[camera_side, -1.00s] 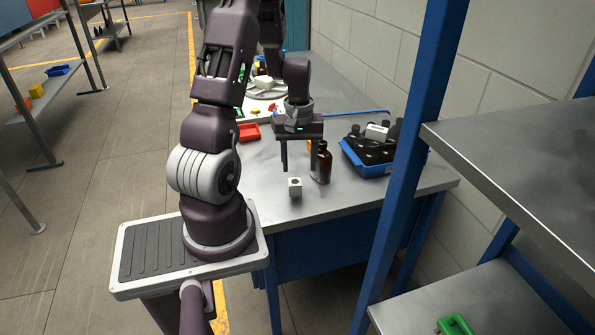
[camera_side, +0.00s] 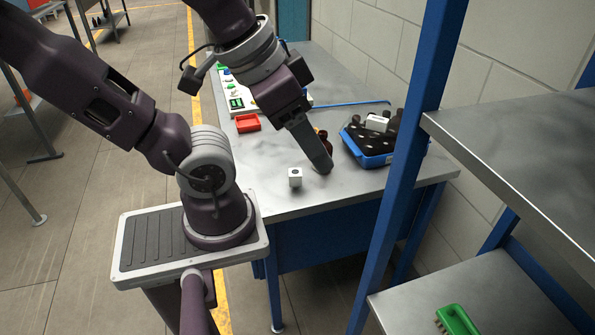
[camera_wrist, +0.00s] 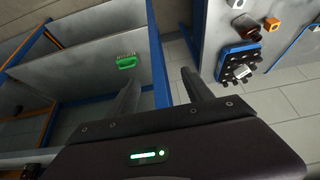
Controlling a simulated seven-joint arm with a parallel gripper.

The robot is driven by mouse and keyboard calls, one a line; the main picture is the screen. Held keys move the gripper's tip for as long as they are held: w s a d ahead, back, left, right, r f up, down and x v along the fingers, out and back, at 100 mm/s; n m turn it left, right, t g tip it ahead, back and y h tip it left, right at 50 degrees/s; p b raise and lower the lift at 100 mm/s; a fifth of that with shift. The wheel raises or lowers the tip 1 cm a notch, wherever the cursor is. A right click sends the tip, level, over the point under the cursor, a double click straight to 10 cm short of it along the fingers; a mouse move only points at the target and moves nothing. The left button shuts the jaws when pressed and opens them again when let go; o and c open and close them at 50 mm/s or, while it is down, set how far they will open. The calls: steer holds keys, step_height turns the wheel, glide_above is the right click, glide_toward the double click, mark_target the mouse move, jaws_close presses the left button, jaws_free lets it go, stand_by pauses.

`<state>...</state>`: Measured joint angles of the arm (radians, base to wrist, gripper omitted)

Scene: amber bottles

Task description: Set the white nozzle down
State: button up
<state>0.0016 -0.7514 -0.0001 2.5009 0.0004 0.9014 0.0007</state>
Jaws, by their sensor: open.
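A small white block with a dark hole on top (camera_side: 295,177) stands upright on the bench near its front edge. A second white piece (camera_side: 376,123) lies on the dark items in the blue tray; it also shows in the wrist view (camera_wrist: 241,71). I cannot tell which of them is the white nozzle. My gripper (camera_side: 322,168) is tilted, right of the white block and apart from it. In the wrist view my gripper (camera_wrist: 161,84) has its fingers spread with nothing between them. An amber bottle (camera_side: 324,136) is mostly hidden behind my gripper in the side view.
The blue tray (camera_side: 374,161) of dark items stands at the bench's right, by the wall. A red tray (camera_side: 248,123) is further back left. A blue post (camera_side: 405,170) and grey shelves (camera_side: 520,150) with a green brush (camera_side: 456,320) stand at right.

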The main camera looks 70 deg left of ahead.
steer(key=s+a+f+m+g+y, duration=0.15)
steer(key=a+f+g+y, duration=0.25)
steer(key=a+f+g, duration=0.4)
steer(key=m+t+y, duration=0.3)
steer(key=m+y, duration=0.7)
steer(key=m, duration=0.5)
glide_above(295, 170)
steer(key=s+d, duration=0.1)
steer(key=d, duration=0.1)
step_height(295, 170, down, 12)
steer(key=shift+s+a+f, duration=0.15)
steer(key=shift+f, duration=0.1)
steer(key=f+m, duration=0.1)
steer(key=f, duration=0.1)
steer(key=f+m+t, duration=0.1)
steer(key=f, duration=0.2)
steer(key=f+m+h, duration=0.1)
steer(key=f, duration=0.2)
steer(key=shift+w+d+f+m+t, duration=0.2)
steer(key=shift+w+d+m+t, duration=0.1)
steer(key=shift+w+m+t, duration=0.1)
steer(key=x, duration=0.5)
steer(key=shift+d+f, duration=0.1)
steer(key=shift+f, duration=0.15)
jaws_close()
